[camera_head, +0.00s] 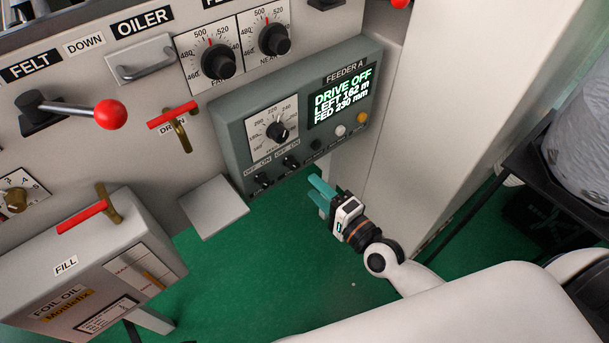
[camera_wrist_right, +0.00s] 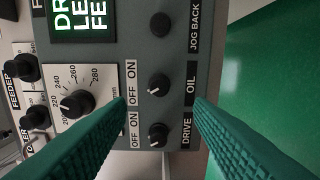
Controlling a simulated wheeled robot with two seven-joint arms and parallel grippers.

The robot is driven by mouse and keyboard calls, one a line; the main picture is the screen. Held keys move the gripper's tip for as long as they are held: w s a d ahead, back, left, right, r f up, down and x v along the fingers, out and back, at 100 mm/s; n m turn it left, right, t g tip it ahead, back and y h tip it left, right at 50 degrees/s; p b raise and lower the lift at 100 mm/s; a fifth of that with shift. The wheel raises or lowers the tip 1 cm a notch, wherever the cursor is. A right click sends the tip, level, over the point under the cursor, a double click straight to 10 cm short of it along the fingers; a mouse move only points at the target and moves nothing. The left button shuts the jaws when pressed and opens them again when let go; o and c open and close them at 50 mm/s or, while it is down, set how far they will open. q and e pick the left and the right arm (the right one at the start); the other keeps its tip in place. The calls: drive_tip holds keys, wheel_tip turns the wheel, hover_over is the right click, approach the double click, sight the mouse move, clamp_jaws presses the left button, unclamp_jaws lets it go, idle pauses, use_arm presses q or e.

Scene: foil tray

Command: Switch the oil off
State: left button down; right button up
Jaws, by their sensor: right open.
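The oil switch is a small black knob (camera_head: 291,162) on the grey-green FEEDER A box (camera_head: 228,112), to the right of the drive knob (camera_head: 262,180). In the right wrist view the oil knob (camera_wrist_right: 158,85), marked OIL, lies between the lines of my fingers, above the drive knob (camera_wrist_right: 157,135). Its small white mark seems to point lower left, toward the OFF side, much like the drive knob's. My right gripper (camera_head: 315,190) is open and empty, below and right of the switches, apart from the panel; it also shows in the wrist view (camera_wrist_right: 160,103). My left gripper is out of view.
The display (camera_head: 338,97) reads DRIVE OFF. A jog-back button (camera_wrist_right: 160,24) and a numbered dial (camera_wrist_right: 76,103) flank the knobs. A pale post (camera_head: 385,110) stands right of the box. A grey plate (camera_head: 213,206) juts out below left. Green floor (camera_head: 270,260) lies below.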

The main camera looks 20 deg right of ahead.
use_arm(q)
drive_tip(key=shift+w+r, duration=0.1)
use_arm(e)
drive_tip(key=shift+v, duration=2.4)
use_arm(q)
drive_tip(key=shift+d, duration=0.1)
